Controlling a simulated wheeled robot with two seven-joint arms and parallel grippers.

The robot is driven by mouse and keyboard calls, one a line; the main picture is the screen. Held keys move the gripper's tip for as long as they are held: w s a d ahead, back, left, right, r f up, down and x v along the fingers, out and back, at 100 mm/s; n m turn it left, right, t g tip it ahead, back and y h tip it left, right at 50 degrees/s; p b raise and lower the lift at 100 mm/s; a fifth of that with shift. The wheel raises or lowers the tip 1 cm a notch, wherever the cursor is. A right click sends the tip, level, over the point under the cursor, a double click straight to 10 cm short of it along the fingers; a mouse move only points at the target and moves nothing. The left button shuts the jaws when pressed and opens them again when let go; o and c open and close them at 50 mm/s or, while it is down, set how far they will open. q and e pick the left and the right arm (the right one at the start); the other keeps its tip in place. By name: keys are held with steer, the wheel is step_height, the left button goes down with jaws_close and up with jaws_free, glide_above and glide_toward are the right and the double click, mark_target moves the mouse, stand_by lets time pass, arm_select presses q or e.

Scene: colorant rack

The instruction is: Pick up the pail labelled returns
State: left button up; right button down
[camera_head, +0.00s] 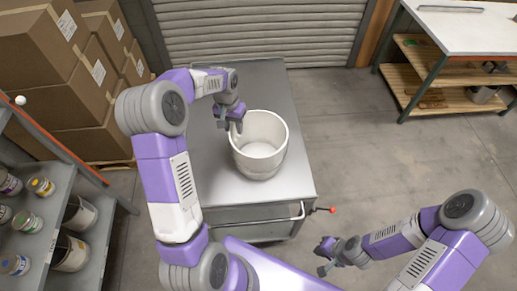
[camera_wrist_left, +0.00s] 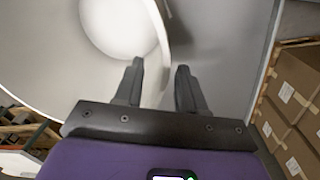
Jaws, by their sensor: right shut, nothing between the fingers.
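A white pail (camera_head: 259,145) stands upright and empty on a grey metal cart (camera_head: 232,184); I see no label on it from here. My left gripper (camera_head: 232,124) is at the pail's upper left rim. In the left wrist view, the fingers of the left gripper (camera_wrist_left: 160,84) are apart, with the wall of the pail (camera_wrist_left: 152,22) reaching down into the gap between them. I cannot tell whether either finger touches it. My right gripper (camera_head: 322,259) is shut and empty, low over the floor to the right of the cart.
A shelf (camera_head: 58,205) at left holds several small tins and white pails (camera_head: 72,254). Cardboard boxes (camera_head: 40,50) are stacked behind it. A roller shutter (camera_head: 265,30) closes the back. A workbench (camera_head: 470,32) stands at the upper right. The floor (camera_head: 400,150) between is clear.

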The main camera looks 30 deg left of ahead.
mark_target(235, 133)
arm_select(q)
step_height(235, 133, down, 4)
steer(key=shift+d+f, duration=0.1)
steer(key=shift+f, duration=0.05)
steer(key=shift+w, duration=0.1)
jaws_close()
stand_by(1.3)
